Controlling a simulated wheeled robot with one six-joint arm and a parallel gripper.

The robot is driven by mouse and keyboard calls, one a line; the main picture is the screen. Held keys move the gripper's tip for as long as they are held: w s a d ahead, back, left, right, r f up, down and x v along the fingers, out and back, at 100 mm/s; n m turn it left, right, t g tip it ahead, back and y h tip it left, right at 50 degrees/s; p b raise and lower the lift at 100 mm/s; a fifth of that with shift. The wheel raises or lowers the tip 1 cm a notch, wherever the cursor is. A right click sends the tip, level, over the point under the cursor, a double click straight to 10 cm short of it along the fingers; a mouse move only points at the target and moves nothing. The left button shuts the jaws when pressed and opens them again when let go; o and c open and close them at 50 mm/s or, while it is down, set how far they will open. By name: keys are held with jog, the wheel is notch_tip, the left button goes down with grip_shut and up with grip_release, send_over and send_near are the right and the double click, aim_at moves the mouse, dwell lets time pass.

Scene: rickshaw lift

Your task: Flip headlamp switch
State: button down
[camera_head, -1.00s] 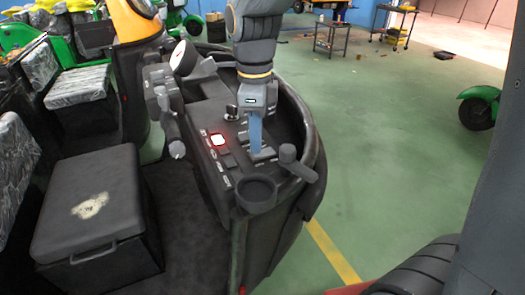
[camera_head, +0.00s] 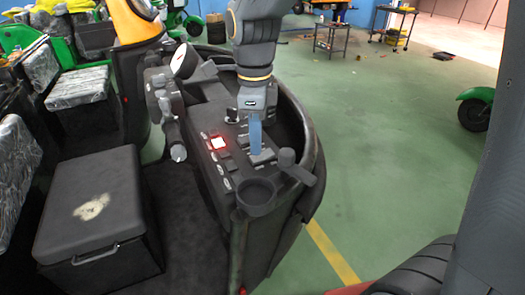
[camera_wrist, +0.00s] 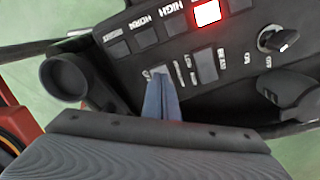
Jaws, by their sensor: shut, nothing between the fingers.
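The dark dashboard panel (camera_head: 226,174) carries several rocker switches and a lit red-and-white button (camera_head: 219,143). In the wrist view this lit button (camera_wrist: 207,13) is at the top, beside keys marked HIGH and HORN. My gripper (camera_head: 256,151) points down onto the panel, with its blue fingers closed together and empty. In the wrist view the fingertips (camera_wrist: 161,76) are over or against a rocker switch (camera_wrist: 160,70), which they partly cover. Another rocker switch (camera_wrist: 207,65) sits just to its right. The label at the fingertips is too small to read, so I cannot tell which is the headlamp switch.
A round cup holder (camera_head: 256,191) and a black lever (camera_head: 296,164) stand close to my gripper. An ignition knob (camera_wrist: 278,39) is at the right in the wrist view. A white gauge (camera_head: 184,59) and a handlebar grip (camera_head: 177,151) are to the left. Open green floor lies right.

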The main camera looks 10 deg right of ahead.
aim_at(256, 158)
notch_tip(256, 158, up, 6)
jog(key=p, duration=0.5)
jog(key=shift+f, duration=0.1)
jog(key=shift+f, duration=0.1)
dwell(0.3)
